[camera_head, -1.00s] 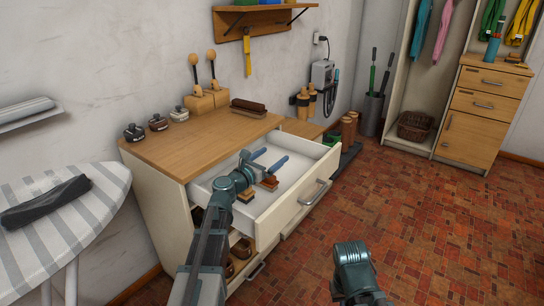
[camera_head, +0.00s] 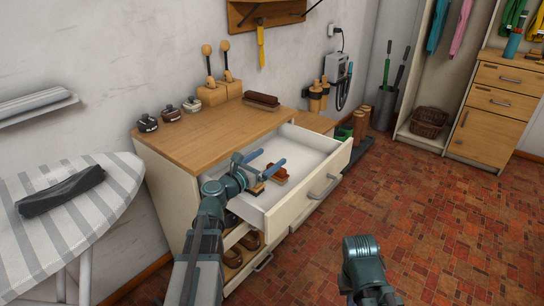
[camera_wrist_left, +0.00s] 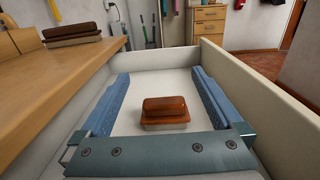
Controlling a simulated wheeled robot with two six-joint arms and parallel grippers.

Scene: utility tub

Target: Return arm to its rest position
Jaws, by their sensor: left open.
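My left gripper (camera_head: 265,168) is open over the pulled-out drawer (camera_head: 323,200) of the wooden-topped cabinet (camera_head: 212,136). In the left wrist view its two blue fingers (camera_wrist_left: 160,100) are spread wide. A brown brush (camera_wrist_left: 166,112) with a pale underside lies on the drawer floor between and beyond them, apart from both fingers. The same brush (camera_head: 277,175) shows beside the gripper in the head view. My right arm's end (camera_head: 361,262) shows at the bottom right, but its fingers are out of the picture.
A brush (camera_head: 262,99), several small polish tins (camera_head: 171,115) and a wooden block with two round-topped handles (camera_head: 217,93) stand on the cabinet top. A striped ironing board (camera_head: 60,225) is at the left. Shoes (camera_head: 240,250) sit below the drawer. The tiled floor at the right is clear.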

